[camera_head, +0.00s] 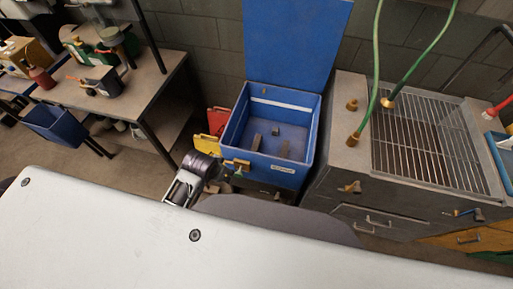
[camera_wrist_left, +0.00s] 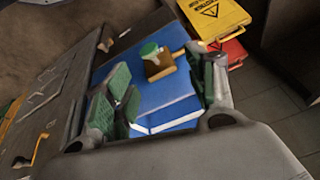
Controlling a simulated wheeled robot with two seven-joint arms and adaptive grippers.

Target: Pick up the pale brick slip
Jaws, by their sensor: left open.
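The open blue box (camera_head: 240,118) stands right of centre in the head view, its lid (camera_head: 296,40) raised. Inside lie a tan strip-like piece (camera_head: 257,142), a second tan piece (camera_head: 284,149) and a small dark block (camera_head: 276,131). I cannot tell which, if any, is the pale brick slip. My left gripper (camera_wrist_left: 162,70) shows in the left wrist view, open, with green pads and nothing touching them. Blue surface shows beyond its fingers, with a brown block (camera_wrist_left: 160,67) bearing a green-and-white round top. In the head view my left arm ends left of the box. My right gripper is out of view.
Yellow (camera_head: 207,144) and red (camera_head: 217,119) panels stand left of the box. A grey bench with a metal grille (camera_head: 425,140) and green hoses is on the right. A table with tools (camera_head: 158,82) stands at the left. The box's walls rise around the pieces.

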